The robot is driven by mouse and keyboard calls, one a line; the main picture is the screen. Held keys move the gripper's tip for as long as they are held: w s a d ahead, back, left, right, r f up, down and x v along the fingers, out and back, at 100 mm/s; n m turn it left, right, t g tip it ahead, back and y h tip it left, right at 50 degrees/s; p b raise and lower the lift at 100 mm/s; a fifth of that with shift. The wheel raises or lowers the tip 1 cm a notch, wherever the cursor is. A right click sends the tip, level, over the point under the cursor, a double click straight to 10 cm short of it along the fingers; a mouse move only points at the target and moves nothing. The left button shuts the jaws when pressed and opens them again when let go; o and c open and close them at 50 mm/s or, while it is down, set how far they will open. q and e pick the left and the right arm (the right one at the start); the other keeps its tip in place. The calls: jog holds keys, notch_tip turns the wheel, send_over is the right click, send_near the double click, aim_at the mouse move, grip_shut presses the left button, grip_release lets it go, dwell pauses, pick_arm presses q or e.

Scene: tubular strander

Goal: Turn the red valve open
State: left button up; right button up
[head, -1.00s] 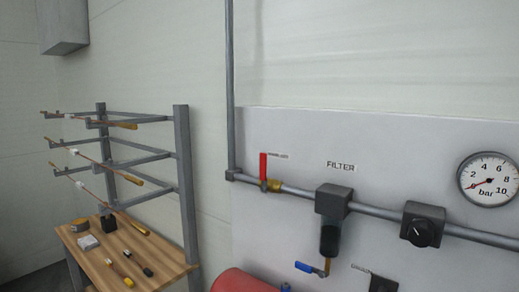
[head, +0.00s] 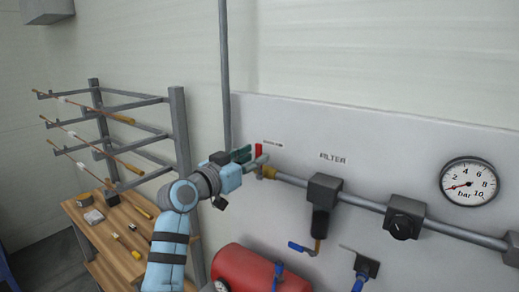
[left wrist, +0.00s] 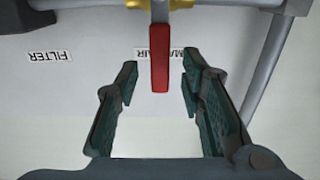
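The red valve handle (head: 258,150) stands upright above the brass valve body (head: 268,173) on the grey pipe, and my left gripper partly covers it. In the left wrist view the red handle (left wrist: 159,72) shows between the fingers, pointing down the picture. My left gripper (head: 247,157) is at the handle; in the left wrist view its green-padded fingers (left wrist: 160,82) are open, one on each side of the handle, with visible gaps. My right gripper is not in view.
A filter (head: 322,195), a regulator knob (head: 402,226) and a pressure gauge (head: 470,181) sit along the pipe to the right. A blue lever (head: 302,248) and a red tank (head: 250,272) are below. A wooden table (head: 112,262) with a rod rack stands left.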

pick_arm(q)
jog(key=shift+x, duration=1.45)
grip_shut()
